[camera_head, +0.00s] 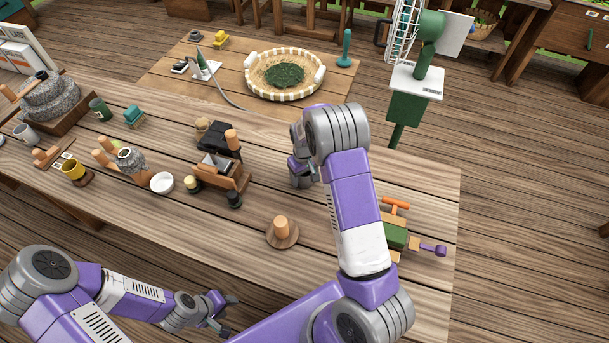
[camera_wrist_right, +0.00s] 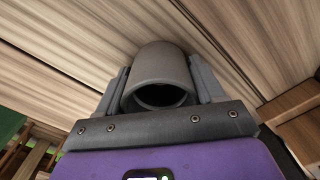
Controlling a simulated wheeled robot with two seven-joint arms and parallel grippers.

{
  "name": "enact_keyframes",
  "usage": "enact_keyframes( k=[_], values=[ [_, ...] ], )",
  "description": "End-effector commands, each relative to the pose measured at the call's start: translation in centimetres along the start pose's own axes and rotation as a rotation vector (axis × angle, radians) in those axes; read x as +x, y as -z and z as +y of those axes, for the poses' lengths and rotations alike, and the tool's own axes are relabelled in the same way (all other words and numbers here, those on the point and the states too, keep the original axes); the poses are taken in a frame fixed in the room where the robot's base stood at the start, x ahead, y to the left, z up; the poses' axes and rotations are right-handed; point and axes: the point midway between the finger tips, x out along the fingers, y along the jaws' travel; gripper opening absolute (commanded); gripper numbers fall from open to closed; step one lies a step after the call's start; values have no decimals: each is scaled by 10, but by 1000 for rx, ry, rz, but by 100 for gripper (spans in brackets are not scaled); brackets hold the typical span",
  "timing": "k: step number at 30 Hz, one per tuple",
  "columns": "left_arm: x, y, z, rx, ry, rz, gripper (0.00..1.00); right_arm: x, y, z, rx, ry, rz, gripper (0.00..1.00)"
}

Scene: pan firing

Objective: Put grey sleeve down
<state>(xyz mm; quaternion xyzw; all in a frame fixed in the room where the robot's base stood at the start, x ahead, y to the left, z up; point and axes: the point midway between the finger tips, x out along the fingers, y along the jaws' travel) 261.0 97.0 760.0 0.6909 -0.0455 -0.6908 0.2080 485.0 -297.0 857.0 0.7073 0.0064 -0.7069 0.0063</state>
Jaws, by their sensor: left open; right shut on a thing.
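The grey sleeve (camera_wrist_right: 162,65) is a hollow cylinder with a dark round opening towards the camera in the right wrist view. My right gripper (camera_wrist_right: 163,85) is shut on it, with one finger on each side. In the head view my right gripper (camera_head: 301,178) is over the right part of the wooden table (camera_head: 345,295), and my own wrist hides most of the sleeve there. I cannot tell whether the sleeve touches the tabletop. My left gripper (camera_head: 222,316) is open and empty, low at the table's front side.
A round wooden base with a peg (camera_head: 282,233) stands in front of my right gripper. A wooden rack with a dark block (camera_head: 222,170) is to its left. A green device with an orange handle (camera_head: 397,235) is at the right. Bare tabletop lies around the peg base.

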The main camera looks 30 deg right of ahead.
Motion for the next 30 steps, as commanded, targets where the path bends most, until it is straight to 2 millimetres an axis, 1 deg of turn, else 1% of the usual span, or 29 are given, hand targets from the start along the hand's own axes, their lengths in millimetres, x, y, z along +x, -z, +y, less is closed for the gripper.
enact_keyframes(
  k=[4,5,9,17,20,23,26,30],
  values=[
    [4,0,-1,0,0,0,43,4,0,0,0,0,0,13],
    [3,0,-1,0,0,0,43,4,0,0,0,0,0,71],
    [2,0,-1,0,0,0,43,3,0,0,0,0,-1,92],
    [2,0,-1,0,0,0,43,3,0,0,0,0,-1,93],
    [-1,0,0,0,0,0,43,-1,0,0,0,0,-1,93],
    [-2,0,1,0,0,0,43,-13,1,0,-1,0,2,93],
    [-4,0,2,0,0,0,43,-33,1,0,-1,0,4,93],
    [-8,0,3,0,0,0,43,-65,1,0,-1,0,4,93]
  ],
)
